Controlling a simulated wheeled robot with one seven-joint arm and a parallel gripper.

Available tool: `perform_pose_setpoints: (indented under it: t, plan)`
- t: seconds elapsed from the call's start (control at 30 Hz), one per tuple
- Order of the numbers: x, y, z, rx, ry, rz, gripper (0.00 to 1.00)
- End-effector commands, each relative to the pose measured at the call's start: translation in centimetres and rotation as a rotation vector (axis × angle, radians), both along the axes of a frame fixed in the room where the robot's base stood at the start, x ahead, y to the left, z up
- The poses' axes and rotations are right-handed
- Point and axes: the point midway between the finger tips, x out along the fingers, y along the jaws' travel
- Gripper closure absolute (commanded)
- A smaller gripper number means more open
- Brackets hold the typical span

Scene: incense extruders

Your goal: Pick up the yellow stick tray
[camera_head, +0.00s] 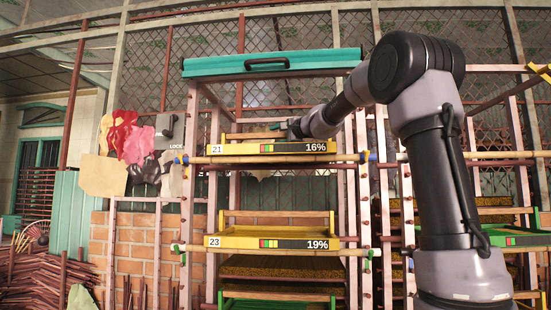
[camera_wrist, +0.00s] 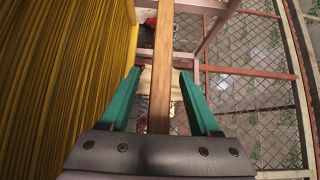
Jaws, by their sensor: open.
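A yellow stick tray marked 21 and 16% (camera_head: 240,149) sits in the upper part of the rack in the head view. A second yellow tray marked 23 and 19% (camera_head: 235,242) sits below it. My gripper (camera_head: 284,128) is just above the upper tray, at its raised wooden bar. In the wrist view my gripper (camera_wrist: 160,72) is open, its teal fingers on either side of a wooden bar (camera_wrist: 161,60). The bar is between the fingers, and contact cannot be told. Yellow sticks (camera_wrist: 60,70) fill the left side of that view.
The rack has a teal top (camera_head: 230,66) with a black handle and pinkish posts (camera_head: 361,200) beside the trays. A green tray (camera_head: 515,238) stands at the right. Loose brown sticks (camera_head: 50,275) are piled at lower left. A mesh wall (camera_head: 290,35) is behind.

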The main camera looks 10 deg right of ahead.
Motion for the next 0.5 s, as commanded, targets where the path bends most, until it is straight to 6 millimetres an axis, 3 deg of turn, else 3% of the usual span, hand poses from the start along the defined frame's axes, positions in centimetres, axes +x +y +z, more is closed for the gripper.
perform_pose_setpoints:
  t: [0.2,0.23,0.37,0.4,0.5]
  plan:
    - [0.11,0.09,0.02,0.000,0.000,0.000,0.38]
    - [0.10,0.09,0.02,0.000,0.000,0.000,0.45]
    - [0.09,0.08,0.02,0.000,0.000,0.000,0.95]
    - [0.09,0.08,0.01,0.000,0.000,0.000,1.00]
    - [0.09,0.08,0.01,0.000,0.000,0.001,1.00]
